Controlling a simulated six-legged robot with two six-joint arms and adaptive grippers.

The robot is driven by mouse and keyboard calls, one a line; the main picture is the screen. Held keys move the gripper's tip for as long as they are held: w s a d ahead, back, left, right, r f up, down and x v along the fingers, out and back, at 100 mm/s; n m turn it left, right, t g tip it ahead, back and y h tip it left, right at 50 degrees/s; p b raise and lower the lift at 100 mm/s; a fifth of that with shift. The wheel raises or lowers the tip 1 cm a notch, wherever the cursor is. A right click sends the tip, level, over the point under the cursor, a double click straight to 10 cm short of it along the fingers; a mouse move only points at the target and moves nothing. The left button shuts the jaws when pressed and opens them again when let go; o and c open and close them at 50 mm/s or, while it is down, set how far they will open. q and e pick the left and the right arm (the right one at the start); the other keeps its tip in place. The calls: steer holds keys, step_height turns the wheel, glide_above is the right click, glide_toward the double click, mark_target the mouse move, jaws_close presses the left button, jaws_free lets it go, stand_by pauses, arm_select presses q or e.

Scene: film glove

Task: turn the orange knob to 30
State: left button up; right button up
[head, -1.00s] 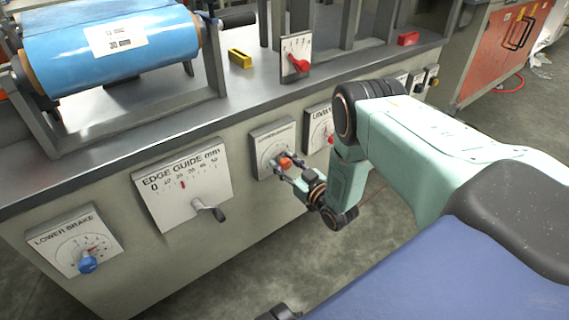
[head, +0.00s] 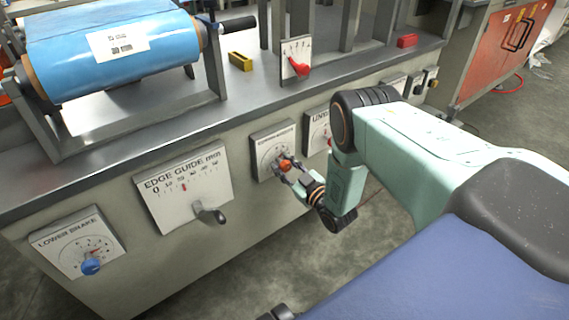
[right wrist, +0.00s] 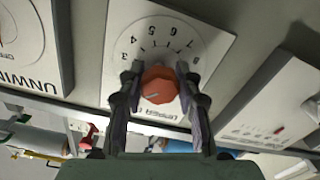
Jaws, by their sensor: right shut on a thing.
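The orange knob (head: 285,165) sits on a white dial plate (head: 262,139) on the front of the machine. In the right wrist view the knob (right wrist: 159,86) lies between the two fingers, with a pale pointer line on its face. Printed numbers run in an arc around it on the dial plate (right wrist: 190,24). My right gripper (head: 287,169) is shut on the knob, and it also shows in the right wrist view (right wrist: 160,88). The fingers hide part of the dial. My left gripper is not in view.
The edge guide panel (head: 190,184) with its crank (head: 210,213) is left of the dial. The lower brake dial with its blue knob (head: 91,266) is further left. A red-handled lever (head: 298,70) stands on the machine top. Floor is clear below.

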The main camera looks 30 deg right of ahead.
steer(key=shift+n+p, duration=0.6)
steer(key=shift+n, duration=0.9)
steer(key=o, duration=1.2)
steer(key=shift+s, duration=0.15)
steer(key=s, duration=0.8)
steer(key=s+d, duration=0.1)
steer(key=s, duration=0.2)
steer(key=shift+s, duration=0.4)
